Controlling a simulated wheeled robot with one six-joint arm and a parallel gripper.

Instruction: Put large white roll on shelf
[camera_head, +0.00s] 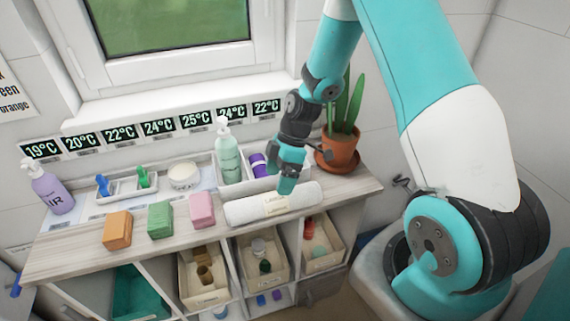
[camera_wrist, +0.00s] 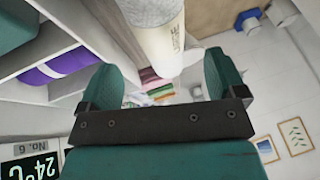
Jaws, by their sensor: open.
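The large white roll (camera_head: 240,211) lies lengthwise on the wooden top of the cart, near its front right edge, with a pale label around its middle. My gripper (camera_head: 287,186) is directly above or at the roll in the head view, overlapping its upper side. In the wrist view, my open gripper (camera_wrist: 160,78) has one finger on each side of the roll's end (camera_wrist: 157,40). I cannot tell whether a finger touches it. The cart's open shelf compartments (camera_head: 232,263) are below the top.
A white box (camera_head: 265,184) with purple items and a green pump bottle (camera_head: 228,156) stand behind the roll. A potted plant (camera_head: 341,153) is close on the right. Pink (camera_head: 202,210), green (camera_head: 160,220) and orange (camera_head: 117,230) blocks stand to the left.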

